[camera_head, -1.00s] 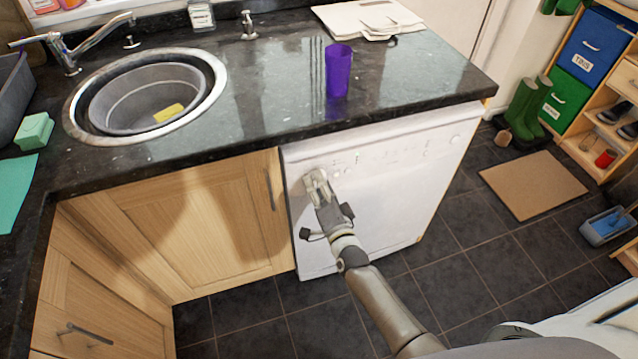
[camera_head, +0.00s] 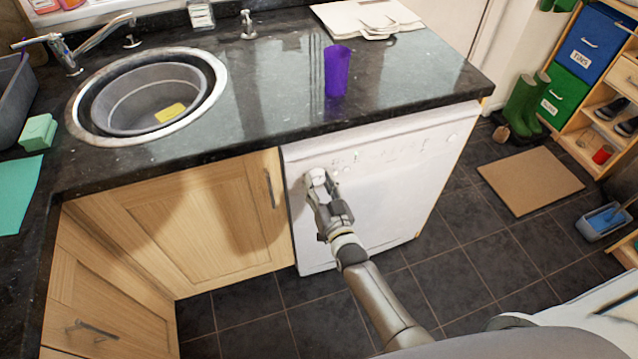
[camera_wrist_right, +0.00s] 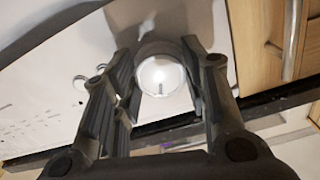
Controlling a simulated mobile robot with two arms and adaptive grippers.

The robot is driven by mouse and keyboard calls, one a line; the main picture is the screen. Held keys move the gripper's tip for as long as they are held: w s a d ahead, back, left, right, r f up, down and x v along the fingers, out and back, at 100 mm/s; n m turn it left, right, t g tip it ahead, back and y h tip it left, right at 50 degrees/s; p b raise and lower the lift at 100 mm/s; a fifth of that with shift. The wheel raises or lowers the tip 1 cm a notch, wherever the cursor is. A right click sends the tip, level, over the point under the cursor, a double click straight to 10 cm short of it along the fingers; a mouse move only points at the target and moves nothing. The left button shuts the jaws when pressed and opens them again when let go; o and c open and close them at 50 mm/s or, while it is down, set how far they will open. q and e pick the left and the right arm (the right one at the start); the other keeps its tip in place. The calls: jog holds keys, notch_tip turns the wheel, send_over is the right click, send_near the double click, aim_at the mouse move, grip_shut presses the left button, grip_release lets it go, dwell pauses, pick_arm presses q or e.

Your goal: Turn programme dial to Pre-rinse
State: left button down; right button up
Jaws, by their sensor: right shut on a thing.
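The white dishwasher (camera_head: 385,195) stands under the counter, its control panel along the top of its front. The programme dial (camera_wrist_right: 162,76) is a round white knob with a small dark mark, seen face-on in the right wrist view. My right gripper (camera_head: 317,178) is at the upper left of the dishwasher front. In the wrist view its two fingers (camera_wrist_right: 160,88) are on either side of the dial, shut on it. In the head view the gripper hides most of the dial, and the programme labels are too small to read. My left gripper is not in view.
The dark counter edge (camera_head: 400,118) overhangs just above the panel. A purple cup (camera_head: 337,71) stands on the counter above. A wooden cupboard door with a handle (camera_head: 269,189) adjoins on the left. Tiled floor (camera_head: 455,270) is open to the right.

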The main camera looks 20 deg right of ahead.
jog(key=shift+f+n, duration=0.1)
jog(key=shift+n, duration=2.1)
jog(key=o, duration=1)
jog(key=shift+o, duration=0.2)
jog(key=shift+d, duration=0.1)
jog(key=s, duration=1.2)
jog(key=shift+d, duration=0.15)
